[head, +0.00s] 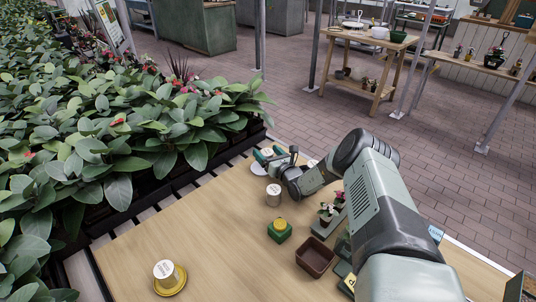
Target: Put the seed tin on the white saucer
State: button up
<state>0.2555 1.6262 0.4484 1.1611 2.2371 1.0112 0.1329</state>
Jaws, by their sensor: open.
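My gripper (269,157) is at the far end of the table, with its green fingers apart around a small pale tin (267,152). A white saucer (258,170) shows partly just below the fingers. The tin appears to be over or on this saucer; the fingers hide where they meet. A similar white tin (273,195) stands upright on the wood, nearer than the gripper. Another white-topped tin (165,269) stands on a yellow saucer (172,287) at the front left. The labels are too small to read, so I cannot tell by label which is the seed tin.
A green block with a yellow top (279,231) and an empty brown square tray (315,258) are on the table (215,235). Small potted plants (328,212) stand beside my arm. Leafy plants (110,130) border the left edge. The table's middle left is clear.

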jog(key=shift+s+d+r, duration=0.25)
jog(key=shift+s+d, duration=0.2)
jog(key=shift+s, duration=0.2)
jog(key=shift+s+d+r, duration=0.2)
jog(key=shift+s+d, duration=0.25)
jog(key=shift+s, duration=0.15)
notch_tip(320, 180, up, 6)
